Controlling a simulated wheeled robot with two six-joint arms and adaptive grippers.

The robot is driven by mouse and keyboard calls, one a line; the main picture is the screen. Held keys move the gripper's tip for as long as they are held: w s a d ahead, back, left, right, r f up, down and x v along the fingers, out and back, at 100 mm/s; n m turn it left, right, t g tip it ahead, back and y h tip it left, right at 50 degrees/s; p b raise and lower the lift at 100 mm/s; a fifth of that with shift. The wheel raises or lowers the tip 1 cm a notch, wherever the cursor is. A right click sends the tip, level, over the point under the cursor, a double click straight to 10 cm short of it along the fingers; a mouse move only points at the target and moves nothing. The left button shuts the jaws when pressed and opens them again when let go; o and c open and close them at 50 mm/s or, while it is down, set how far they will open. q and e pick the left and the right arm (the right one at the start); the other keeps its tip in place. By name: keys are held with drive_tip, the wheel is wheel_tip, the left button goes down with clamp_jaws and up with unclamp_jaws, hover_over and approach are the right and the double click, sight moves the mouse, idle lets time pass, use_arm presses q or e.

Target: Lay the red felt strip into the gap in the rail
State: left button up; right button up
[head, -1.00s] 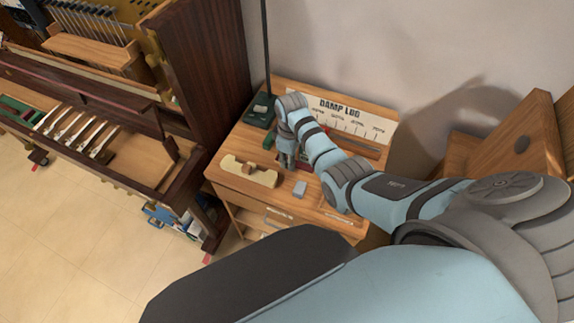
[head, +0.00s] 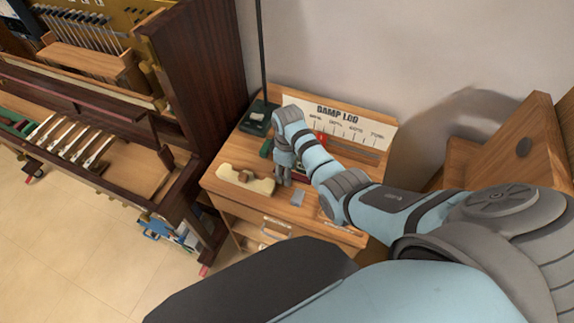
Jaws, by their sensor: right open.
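My right gripper (head: 284,181) points down over the small wooden bench (head: 225,190), between a cream block with a brown piece on it (head: 245,180) and a small grey block (head: 298,198). It is open, and I see nothing held in it. A small red patch (head: 321,137) shows behind my right forearm; I cannot tell if it is the felt strip. A thin dark red line (head: 95,107) runs along the piano above the keys (head: 80,143). I cannot make out the gap in the rail. My left gripper is out of view.
The piano's dark side panel (head: 195,85) rises just left of the bench. A black stand (head: 258,115) and a "DAMP LOG" card (head: 335,120) stand at the bench's back. A wooden piece (head: 515,150) is at the right. The floor (head: 90,260) is clear at lower left.

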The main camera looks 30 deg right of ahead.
wheel_tip(320, 180, up, 10)
drive_tip(key=p, duration=0.3)
drive_tip(key=shift+r, duration=0.15)
drive_tip(key=r, duration=0.2)
drive_tip(key=r+b, duration=0.1)
drive_tip(key=r, duration=0.1)
drive_tip(key=shift+w+r, duration=0.1)
drive_tip(key=shift+w, duration=0.3)
drive_tip(key=shift+c, duration=1.1)
drive_tip(key=f, duration=0.4)
drive_tip(key=f+b, duration=0.1)
drive_tip(key=f, duration=0.4)
drive_tip(key=f+b, duration=0.1)
drive_tip(key=f, duration=0.4)
drive_tip(key=shift+s+f, duration=0.25)
drive_tip(key=shift+s, duration=0.1)
drive_tip(key=c, duration=0.6)
drive_tip(key=shift+c, duration=0.2)
drive_tip(key=shift+r, duration=0.15)
